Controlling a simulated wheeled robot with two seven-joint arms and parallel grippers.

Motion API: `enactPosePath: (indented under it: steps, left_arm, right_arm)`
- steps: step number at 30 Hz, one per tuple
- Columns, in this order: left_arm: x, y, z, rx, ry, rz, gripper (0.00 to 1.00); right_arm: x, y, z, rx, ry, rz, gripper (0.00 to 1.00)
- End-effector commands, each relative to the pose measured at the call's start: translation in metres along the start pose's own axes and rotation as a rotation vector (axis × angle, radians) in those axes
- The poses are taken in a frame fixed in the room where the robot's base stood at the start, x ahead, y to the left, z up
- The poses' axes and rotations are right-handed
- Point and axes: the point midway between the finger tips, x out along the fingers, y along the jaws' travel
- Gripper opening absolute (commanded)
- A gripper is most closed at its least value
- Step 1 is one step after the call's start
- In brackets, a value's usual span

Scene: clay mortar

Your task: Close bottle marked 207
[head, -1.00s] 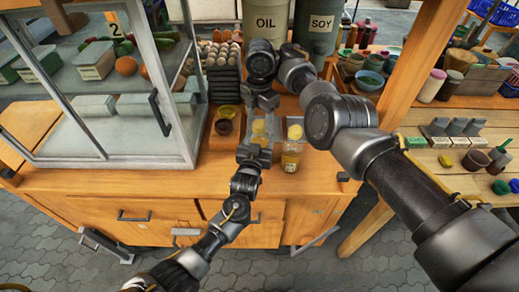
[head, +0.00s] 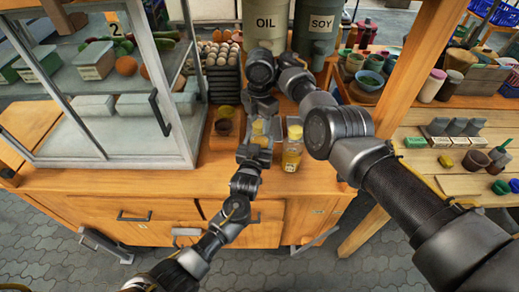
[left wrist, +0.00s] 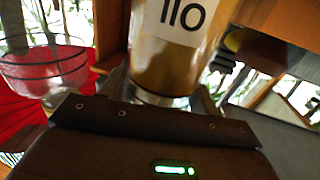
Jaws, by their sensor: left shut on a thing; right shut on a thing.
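A bottle with a yellow top (head: 258,128) stands near the front of the wooden counter. My left gripper (head: 252,153) is shut around its lower part, which is mostly hidden. The left wrist view shows a yellowish bottle (left wrist: 165,68) close up, with a white label that seems to read 110. My right gripper (head: 262,119) comes from above and is shut at the yellow top; the fingertips are hard to make out. A second clear bottle with yellow content (head: 292,156) stands just to the right, apart from the grippers. I cannot read its marking.
A glass cabinet (head: 120,100) stands left of my grippers. OIL (head: 265,25) and SOY (head: 318,30) containers stand at the back. The counter's front edge is close.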

Motion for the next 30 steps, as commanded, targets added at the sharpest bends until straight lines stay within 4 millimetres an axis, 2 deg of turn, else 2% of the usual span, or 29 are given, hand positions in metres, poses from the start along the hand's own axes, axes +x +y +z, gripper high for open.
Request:
enactPosePath:
  steps: [6,15,16,20,30]
  left_arm:
    - [0.0003,-0.0003,-0.0011,-0.001,0.002,-0.001,0.00]
    - [0.0004,-0.0004,-0.0011,-0.001,0.002,-0.001,0.00]
    - [0.0004,-0.0004,-0.0011,-0.001,0.002,-0.001,0.00]
    - [0.0004,-0.0004,-0.0011,-0.001,0.002,-0.001,0.00]
    - [0.0003,-0.0002,-0.0012,0.000,0.002,-0.001,0.00]
  right_arm:
    - [0.0003,-0.0002,-0.0004,0.236,0.001,-0.001,0.13]
    - [0.0004,-0.0002,-0.0005,0.273,0.001,-0.001,0.13]
    - [0.0004,-0.0002,-0.0005,0.272,0.001,-0.001,0.43]
    - [0.0004,-0.0001,-0.0005,0.272,0.001,-0.001,0.60]
    - [-0.0042,0.0003,-0.0001,0.271,0.001,0.001,0.62]
